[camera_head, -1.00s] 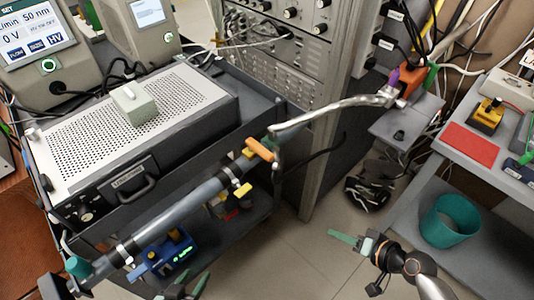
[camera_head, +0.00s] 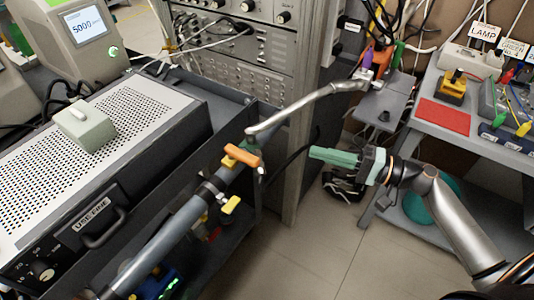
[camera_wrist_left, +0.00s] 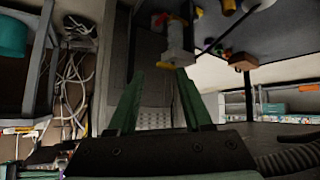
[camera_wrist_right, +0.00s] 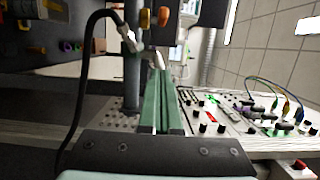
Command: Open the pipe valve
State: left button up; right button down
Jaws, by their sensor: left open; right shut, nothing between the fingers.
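The orange valve handle (camera_head: 240,154) sits near the top end of the grey-blue pipe (camera_head: 165,236), where a silver hose (camera_head: 318,98) joins it. The handle lies across the pipe. My right gripper (camera_head: 314,154) is shut and empty, to the right of the handle and apart from it, pointing left at it. My left gripper (camera_wrist_left: 160,72) is open and empty in the left wrist view. I cannot make it out in the head view.
A dark cart with a perforated instrument (camera_head: 110,120) stands left of the pipe.

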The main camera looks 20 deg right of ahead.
aim_at(242, 156)
pick_arm(q)
jog(key=shift+s+a+r+y+p, duration=0.15)
jog(key=shift+s+a+r+p, duration=0.1)
jog(key=shift+a+p, duration=0.3)
jog(key=shift+s+a+r+y+p, duration=0.15)
jog(key=shift+a+r+p, duration=0.15)
jog(key=shift+p, duration=0.4)
pick_arm(e)
jog(key=w+a, duration=0.3)
jog(key=a, duration=0.8)
jog(key=shift+w, duration=0.3)
jog(key=shift+a, duration=0.15)
